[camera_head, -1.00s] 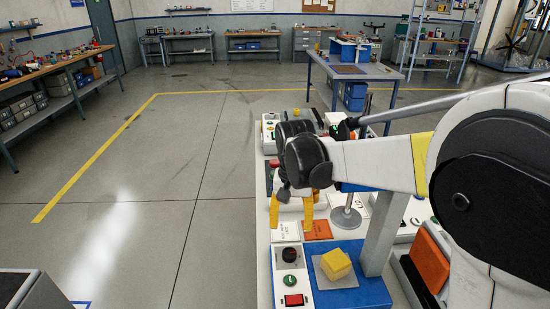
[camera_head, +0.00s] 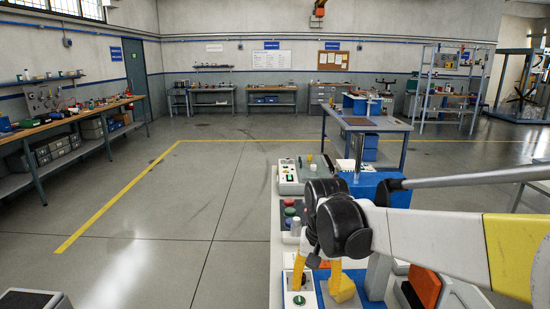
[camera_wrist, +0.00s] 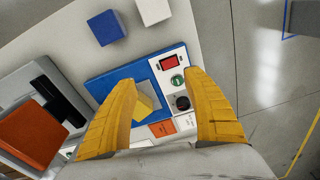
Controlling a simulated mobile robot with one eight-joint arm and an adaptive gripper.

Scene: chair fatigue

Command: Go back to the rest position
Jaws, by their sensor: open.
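My gripper (camera_head: 317,278) has its two yellow fingers spread apart, with nothing between them. It hangs over the white workbench (camera_head: 284,231), near a yellow cube (camera_head: 346,294) that one finger partly covers in the head view. In the wrist view my gripper (camera_wrist: 160,76) is open above the bench. The yellow cube (camera_wrist: 143,104) shows there between the fingers, lying on the blue plate (camera_wrist: 103,79), apart from them as far as I can tell.
A panel with a red switch (camera_wrist: 169,62), green button (camera_wrist: 177,80) and black knob (camera_wrist: 182,102) sits beside the plate. Open floor (camera_head: 190,215) lies left.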

